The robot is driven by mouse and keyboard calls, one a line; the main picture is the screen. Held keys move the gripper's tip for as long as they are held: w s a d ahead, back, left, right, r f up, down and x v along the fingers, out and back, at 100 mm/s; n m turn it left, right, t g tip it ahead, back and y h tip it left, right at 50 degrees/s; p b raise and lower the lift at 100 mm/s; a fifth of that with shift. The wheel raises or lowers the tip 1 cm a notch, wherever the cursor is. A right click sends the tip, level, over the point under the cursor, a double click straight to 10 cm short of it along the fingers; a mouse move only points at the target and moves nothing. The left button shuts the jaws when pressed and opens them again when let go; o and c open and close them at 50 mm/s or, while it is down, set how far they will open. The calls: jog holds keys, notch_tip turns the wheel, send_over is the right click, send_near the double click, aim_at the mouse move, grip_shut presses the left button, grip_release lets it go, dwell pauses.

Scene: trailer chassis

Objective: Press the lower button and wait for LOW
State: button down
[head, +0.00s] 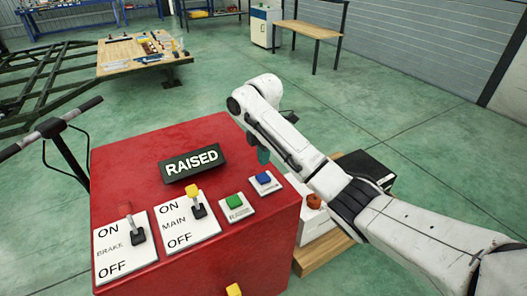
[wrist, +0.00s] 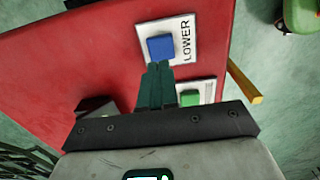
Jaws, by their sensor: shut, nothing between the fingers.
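The lower button is a blue square (head: 264,179) on a white plate at the right edge of the red control box (head: 130,165). In the wrist view the blue button (wrist: 160,48) has the word LOWER beside it. My gripper (head: 263,157) is shut and empty, its dark green fingers pointing down just above the blue button. In the wrist view the fingertips (wrist: 158,68) overlap the button's near edge; I cannot tell whether they touch, but the head view suggests a small gap. The black sign (head: 192,163) on the box reads RAISED.
A green button (head: 235,201) sits beside the blue one. The brake switch (head: 131,225) has a red knob and the main switch (head: 196,202) a yellow one. An orange knob (head: 314,201) stands right of the box. A workbench and dark frame stand behind on open green floor.

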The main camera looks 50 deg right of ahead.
aim_at(264, 177)
jog(key=shift+f, duration=2.75)
